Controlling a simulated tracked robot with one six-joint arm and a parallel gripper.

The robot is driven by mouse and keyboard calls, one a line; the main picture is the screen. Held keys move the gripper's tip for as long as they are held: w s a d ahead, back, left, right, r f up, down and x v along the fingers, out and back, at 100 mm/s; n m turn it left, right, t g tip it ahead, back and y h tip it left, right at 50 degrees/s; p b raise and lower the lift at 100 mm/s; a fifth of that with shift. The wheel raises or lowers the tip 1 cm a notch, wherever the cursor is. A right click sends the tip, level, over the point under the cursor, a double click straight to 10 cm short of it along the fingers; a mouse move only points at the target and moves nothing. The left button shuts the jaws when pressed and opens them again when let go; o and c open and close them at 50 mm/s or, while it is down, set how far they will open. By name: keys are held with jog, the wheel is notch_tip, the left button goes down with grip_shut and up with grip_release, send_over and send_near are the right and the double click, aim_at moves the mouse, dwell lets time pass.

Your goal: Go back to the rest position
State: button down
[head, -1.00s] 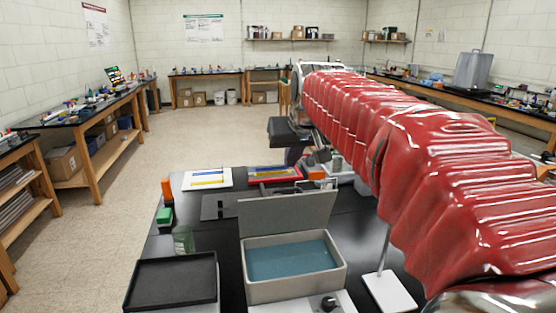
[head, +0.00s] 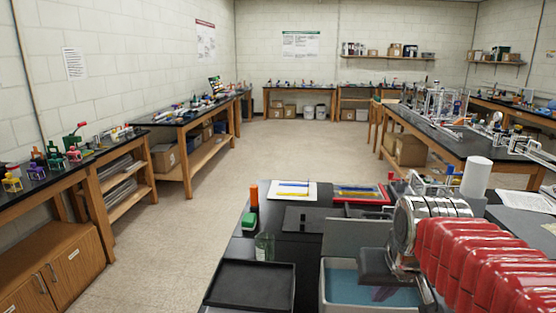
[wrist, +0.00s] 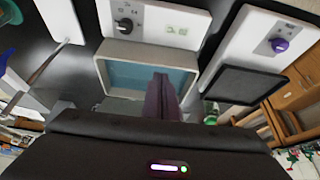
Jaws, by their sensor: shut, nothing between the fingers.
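My gripper (head: 392,292) is low in the right of the head view, at the end of my red-sleeved arm, in front of or over the grey tub with blue inside (head: 345,285). In the wrist view its purple fingers (wrist: 161,92) are together and empty, seen against the blue floor of the tub (wrist: 130,77). How high the fingers are above the tub cannot be told. My arm hides the tub's right part in the head view.
A black tray (head: 250,285) sits left of the tub. A green block (head: 249,221), a clear bottle (head: 264,247), a white card (head: 291,190) and a red tray (head: 360,193) share the black bench. Open floor lies to the left, before side benches (head: 195,120).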

jog(key=s+a+f, duration=0.2)
jog(key=s, duration=0.4)
jog(key=s+a+f+n, duration=0.1)
jog(key=s+a+f, duration=0.1)
jog(key=s, duration=0.3)
jog(key=shift+s+f, duration=0.3)
jog(key=shift+s, duration=0.05)
jog(key=shift+s, duration=0.15)
